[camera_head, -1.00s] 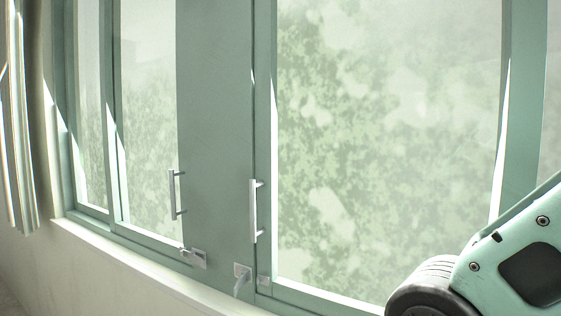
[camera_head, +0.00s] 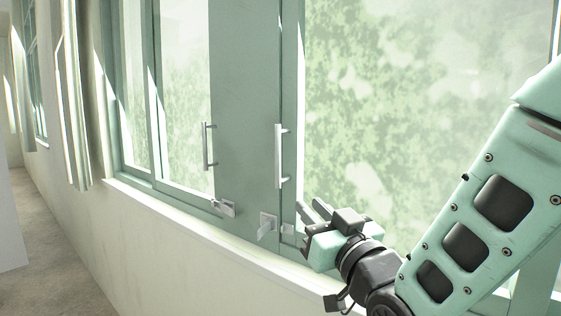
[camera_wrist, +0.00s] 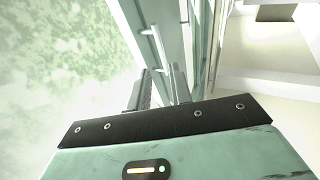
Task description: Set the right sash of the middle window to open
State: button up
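Green-framed windows run along the wall in the head view. A large right-hand pane (camera_head: 400,90) has an upright silver handle (camera_head: 279,156) at its left edge and a small silver latch (camera_head: 268,226) below. Left of a plain green panel (camera_head: 243,100), another pane (camera_head: 182,90) has a handle (camera_head: 209,146) and a latch (camera_head: 224,208). I cannot tell which pane is the middle window's right sash. My gripper (camera_head: 312,207) is open and empty, right of and below the nearer handle, apart from it. In the wrist view a handle (camera_wrist: 155,45) lies beyond my fingers (camera_wrist: 162,85).
A pale sill (camera_head: 190,220) runs below the windows, close under my gripper. A curtain (camera_head: 72,100) hangs at the left. The floor (camera_head: 50,225) is clear along the wall at the left.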

aim_at(279, 151)
jog(key=shift+t+y, duration=0.4)
jog(key=shift+t, duration=0.4)
jog(key=p+x, duration=0.2)
jog(key=x, duration=0.3)
jog(key=r+p+x, duration=0.1)
jog(key=p+x, duration=0.1)
jog(key=x, duration=0.4)
jog(key=p+x, duration=0.2)
jog(key=x, duration=0.4)
jog(key=shift+s+d+r+p, duration=0.1)
jog(key=shift+d+r+p, duration=0.1)
jog(key=shift+r+p, duration=0.2)
grip_shut()
